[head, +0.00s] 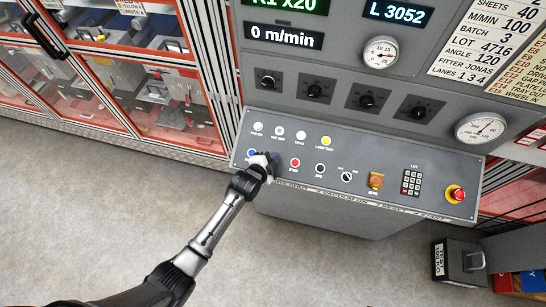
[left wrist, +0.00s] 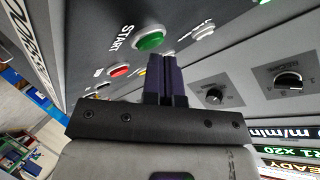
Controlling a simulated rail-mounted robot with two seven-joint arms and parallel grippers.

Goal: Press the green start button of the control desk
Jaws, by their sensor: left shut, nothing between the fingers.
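The control desk (head: 435,190) is a grey sloped panel with rows of buttons in the head view. The green start button (left wrist: 150,40) shows in the left wrist view beside the word START; in the head view my left gripper hides its place between the blue and red buttons. My left gripper (head: 273,160) is shut and empty, over the panel. In the left wrist view its dark fingers (left wrist: 166,72) are together, with their tips close beside the green button. I cannot tell whether they touch it. My right gripper is not in view.
A blue button (head: 251,153) and a red button (head: 295,162) flank the gripper. A red emergency stop (head: 456,194), a keypad (head: 412,183) and an orange switch (head: 376,181) are farther right. Black knobs (head: 314,90) stand on the upright panel above. The floor in front is clear.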

